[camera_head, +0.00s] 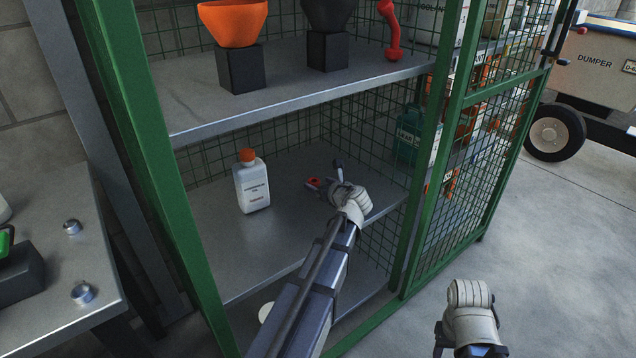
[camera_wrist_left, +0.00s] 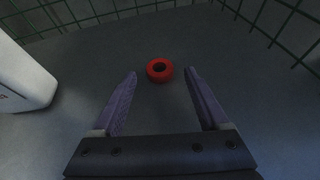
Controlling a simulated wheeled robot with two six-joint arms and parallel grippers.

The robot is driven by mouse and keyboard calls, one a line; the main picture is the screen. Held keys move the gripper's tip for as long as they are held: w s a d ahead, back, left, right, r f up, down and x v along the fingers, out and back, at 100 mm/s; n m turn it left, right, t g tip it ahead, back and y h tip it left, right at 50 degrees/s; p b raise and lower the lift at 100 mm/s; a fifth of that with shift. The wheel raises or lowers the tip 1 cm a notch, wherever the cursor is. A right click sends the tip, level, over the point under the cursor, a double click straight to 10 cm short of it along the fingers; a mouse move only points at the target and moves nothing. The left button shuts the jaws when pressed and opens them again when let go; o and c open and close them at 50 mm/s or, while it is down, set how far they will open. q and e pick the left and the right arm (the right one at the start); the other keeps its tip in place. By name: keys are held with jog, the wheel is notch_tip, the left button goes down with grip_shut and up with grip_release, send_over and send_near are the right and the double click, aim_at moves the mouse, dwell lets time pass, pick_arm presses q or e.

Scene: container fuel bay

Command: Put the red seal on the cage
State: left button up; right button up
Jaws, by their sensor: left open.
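The red seal (camera_wrist_left: 160,70) is a small red ring lying flat on the grey shelf; in the head view it shows as a small red spot (camera_head: 313,183). The green mesh cage (camera_head: 437,130) surrounds the shelves, with its front bay open. My left gripper (camera_head: 326,177) is inside the cage above the lower shelf, open and empty. In the left wrist view its two fingers (camera_wrist_left: 160,84) point toward the seal, which lies centred between and just beyond the tips. My right gripper (camera_head: 470,330) hangs at the lower right outside the cage; its fingers cannot be made out.
A white bottle with an orange cap (camera_head: 252,184) stands left of my left gripper. The upper shelf (camera_head: 290,92) runs above it, and a green post stands to the right. A green can (camera_head: 408,135) stands behind mesh. A metal bench (camera_head: 75,260) is at left.

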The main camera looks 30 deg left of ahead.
pick_arm(q)
jog(key=p+v, duration=0.3)
jog(key=v, duration=0.6)
jog(key=shift+s+d+r, duration=0.15)
jog(key=shift+s+r, duration=0.05)
jog(key=shift+s, duration=0.1)
jog(key=shift+s+d+r, duration=0.15)
jog(key=shift+s+d, duration=0.1)
jog(key=shift+d, duration=0.15)
